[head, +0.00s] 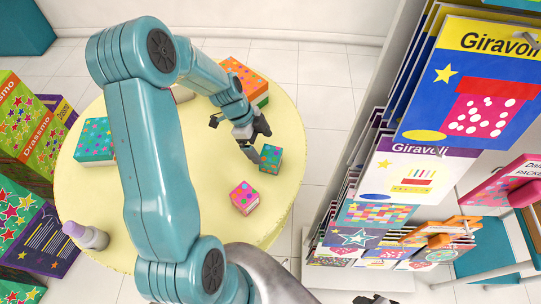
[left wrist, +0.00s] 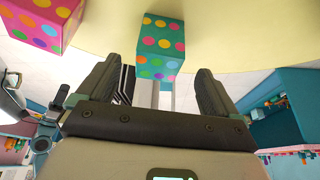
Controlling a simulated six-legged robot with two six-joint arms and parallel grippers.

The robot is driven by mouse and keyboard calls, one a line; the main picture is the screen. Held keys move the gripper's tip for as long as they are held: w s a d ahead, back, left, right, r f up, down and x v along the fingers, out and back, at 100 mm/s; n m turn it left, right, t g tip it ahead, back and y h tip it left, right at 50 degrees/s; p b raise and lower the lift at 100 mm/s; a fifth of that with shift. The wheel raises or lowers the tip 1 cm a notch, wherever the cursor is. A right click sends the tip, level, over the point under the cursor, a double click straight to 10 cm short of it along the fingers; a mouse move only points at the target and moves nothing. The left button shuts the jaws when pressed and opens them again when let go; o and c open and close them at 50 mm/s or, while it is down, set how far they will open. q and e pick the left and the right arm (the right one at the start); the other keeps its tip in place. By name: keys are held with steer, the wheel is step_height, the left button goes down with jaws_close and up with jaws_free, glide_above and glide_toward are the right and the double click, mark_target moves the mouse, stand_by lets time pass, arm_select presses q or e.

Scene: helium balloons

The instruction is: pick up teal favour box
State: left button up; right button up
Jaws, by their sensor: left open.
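The teal favour box (head: 271,159), small and covered in coloured dots, stands on the round yellow table near its right side. My left gripper (head: 258,141) is open just behind and to the left of it in the head view. In the left wrist view the teal box (left wrist: 160,45) appears beyond and between the two open fingers (left wrist: 153,85), with nothing held. Whether either finger touches it I cannot tell. A dark shape at the bottom edge of the head view looks like a small part of my right gripper (head: 371,299); its jaws are mostly cut off.
A pink dotted box (head: 244,198) stands close by on the yellow table (head: 215,225). A packed display rack (head: 400,190) stands right.

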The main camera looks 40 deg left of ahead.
mark_target(267, 152)
arm_select(q)
steer(key=shift+x, duration=0.8)
steer(key=shift+s+d+f, duration=0.1)
steer(key=shift+d+f, duration=0.3)
steer(key=shift+d, duration=0.05)
steer(key=shift+d+f+p, duration=0.1)
steer(key=shift+f+p, duration=0.2)
steer(key=shift+p, duration=0.15)
steer(key=x, duration=0.1)
steer(key=p+x, duration=0.1)
steer(key=x, duration=0.2)
steer(key=shift+w, duration=0.3)
steer(key=shift+f, duration=0.25)
steer(key=c, duration=1.1)
